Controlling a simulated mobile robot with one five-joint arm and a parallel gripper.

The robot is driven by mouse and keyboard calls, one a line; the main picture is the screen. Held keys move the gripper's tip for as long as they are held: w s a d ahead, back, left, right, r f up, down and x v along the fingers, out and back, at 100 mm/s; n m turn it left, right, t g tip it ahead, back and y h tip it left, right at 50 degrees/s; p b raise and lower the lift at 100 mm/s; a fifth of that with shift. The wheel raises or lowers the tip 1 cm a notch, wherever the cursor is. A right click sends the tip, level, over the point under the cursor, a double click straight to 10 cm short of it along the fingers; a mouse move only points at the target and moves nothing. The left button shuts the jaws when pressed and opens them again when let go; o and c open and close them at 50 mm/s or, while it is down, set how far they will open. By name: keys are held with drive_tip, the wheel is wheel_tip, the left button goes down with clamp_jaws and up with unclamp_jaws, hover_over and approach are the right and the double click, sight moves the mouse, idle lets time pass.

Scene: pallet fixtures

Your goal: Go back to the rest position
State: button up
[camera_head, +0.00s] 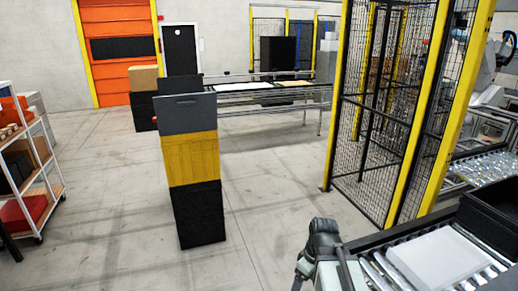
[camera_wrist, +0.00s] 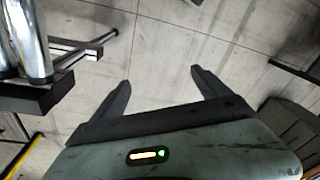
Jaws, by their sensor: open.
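My gripper (camera_wrist: 160,77) shows in the wrist view with its two dark fingers spread apart. Nothing is between the fingers; bare concrete floor lies beyond them. In the head view, part of my arm (camera_head: 324,245) stands at the bottom, just left of the roller conveyor (camera_head: 375,275). The fingers cannot be made out there. The task names no object.
A white box (camera_head: 437,258) and a black bin (camera_head: 490,215) sit on the conveyor. A stack of grey, yellow and black crates (camera_head: 190,157) stands mid-floor. A mesh fence (camera_head: 375,120) is right, a shelf rack (camera_head: 40,165) left.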

drive_tip(key=shift+s+d+f+m+h, duration=0.1)
drive_tip(key=shift+s+m+h, duration=0.15)
drive_tip(key=shift+m, duration=1.25)
drive_tip(key=shift+s+d+f+m+h, duration=0.1)
drive_tip(key=shift+s+f+m+h, duration=0.15)
drive_tip(key=shift+m, duration=1.25)
drive_tip(key=shift+s+d+m+h, duration=0.15)
drive_tip(key=shift+m+h, duration=0.15)
drive_tip(key=shift+m, duration=1.2)
drive_tip(key=shift+a, duration=0.15)
